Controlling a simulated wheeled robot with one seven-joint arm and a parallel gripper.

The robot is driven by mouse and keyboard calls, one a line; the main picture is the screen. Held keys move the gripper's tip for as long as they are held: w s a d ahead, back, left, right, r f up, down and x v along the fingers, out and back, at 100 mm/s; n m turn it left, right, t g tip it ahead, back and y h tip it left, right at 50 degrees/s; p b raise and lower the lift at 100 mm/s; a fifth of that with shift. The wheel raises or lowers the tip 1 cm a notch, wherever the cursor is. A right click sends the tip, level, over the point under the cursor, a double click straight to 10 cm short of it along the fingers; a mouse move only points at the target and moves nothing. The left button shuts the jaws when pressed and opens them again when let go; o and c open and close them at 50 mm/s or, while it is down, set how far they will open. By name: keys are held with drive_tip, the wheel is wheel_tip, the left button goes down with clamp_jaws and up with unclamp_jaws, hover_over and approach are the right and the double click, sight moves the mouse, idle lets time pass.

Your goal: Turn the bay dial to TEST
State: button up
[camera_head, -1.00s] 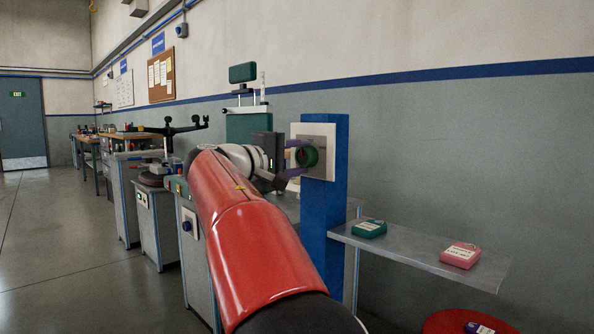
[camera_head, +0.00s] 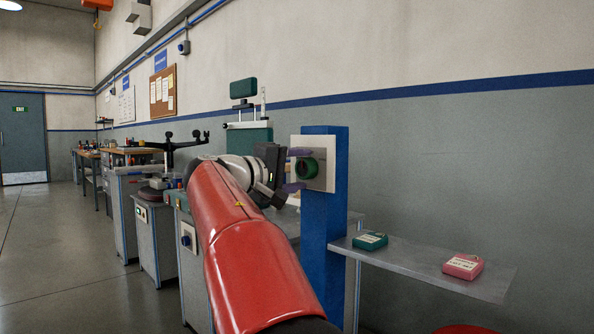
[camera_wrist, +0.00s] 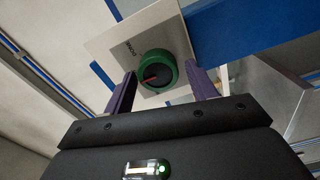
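The bay dial (camera_head: 307,168) is a green ring-shaped knob on a pale square plate (camera_head: 325,178), fixed to a blue post (camera_head: 322,240). In the wrist view the dial (camera_wrist: 158,70) has a dark face with a red pointer line, and part of a printed word shows on the plate beside it. My gripper (camera_wrist: 162,90) is open, with one purple finger on each side of the dial, apart from it in the picture. In the head view my gripper (camera_head: 294,171) is just left of the dial. Whether the fingers reach around its rim I cannot tell.
A grey shelf (camera_head: 420,269) right of the post carries a green box (camera_head: 370,241) and a pink box (camera_head: 463,266). A red round top (camera_head: 465,329) is below. Machines and benches stand along the wall at left; the floor (camera_head: 60,260) at far left is clear.

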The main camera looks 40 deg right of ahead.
drive_tip(key=shift+o, duration=0.6)
drive_tip(key=shift+a, duration=0.1)
drive_tip(key=a, duration=0.7)
drive_tip(key=shift+s+a, duration=0.3)
drive_tip(key=s+a+f+t+y+p, duration=0.1)
drive_tip(key=s+a+f+y+p, duration=0.2)
drive_tip(key=s+a+f+y, duration=0.3)
drive_tip(key=s+a+f+n+t+y+p, duration=0.1)
drive_tip(key=s+a+f+y, duration=0.5)
drive_tip(key=f, duration=0.6)
drive_tip(key=s+a+f+t+y+p, duration=0.2)
drive_tip(key=s+a+f+y+p, duration=0.3)
drive_tip(key=s+a+f, duration=0.3)
wheel_tip(320, 180, down, 2)
drive_tip(key=shift+a+y, duration=0.5)
drive_tip(key=shift+a, duration=0.2)
